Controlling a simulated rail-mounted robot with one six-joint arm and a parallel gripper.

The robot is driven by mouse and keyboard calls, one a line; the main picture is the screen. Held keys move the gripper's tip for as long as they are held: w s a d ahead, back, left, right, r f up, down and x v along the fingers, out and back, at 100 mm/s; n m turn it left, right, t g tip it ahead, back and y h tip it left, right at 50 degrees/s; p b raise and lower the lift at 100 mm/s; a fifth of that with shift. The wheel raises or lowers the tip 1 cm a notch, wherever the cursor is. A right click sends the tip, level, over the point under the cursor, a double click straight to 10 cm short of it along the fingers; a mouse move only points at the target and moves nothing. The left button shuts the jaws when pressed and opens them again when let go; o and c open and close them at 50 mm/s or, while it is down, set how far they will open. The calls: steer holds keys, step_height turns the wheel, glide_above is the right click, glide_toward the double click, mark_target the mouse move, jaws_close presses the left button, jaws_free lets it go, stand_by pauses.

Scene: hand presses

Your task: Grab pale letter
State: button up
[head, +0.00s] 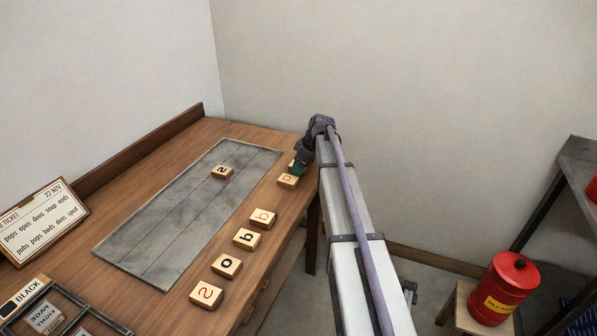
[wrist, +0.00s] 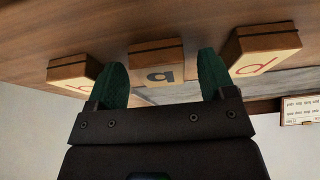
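Wooden letter blocks stand along the table's right edge in the head view: a bold red s (head: 206,292), a black o (head: 227,265), a black b (head: 247,238), a thinner, paler red b (head: 262,218) and a pale red p-like letter (head: 288,180). Another block behind that is mostly hidden. My gripper (head: 297,168) is at this far end. In the wrist view my gripper (wrist: 158,88) is open, its green fingers apart. A black-lettered block (wrist: 157,65) shows between them, not clasped; red-lettered blocks stand left (wrist: 73,72) and right (wrist: 265,52).
A grey slab (head: 150,240) on the wooden table carries one black-lettered block (head: 222,171). A ticket card (head: 45,220) and a tray labelled BLACK (head: 95,318) are at left. A red canister (head: 503,288) stands on a stool at right.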

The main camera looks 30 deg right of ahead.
steer(key=c, duration=0.9)
steer(key=shift+r, duration=0.15)
steer(key=shift+c, duration=0.2)
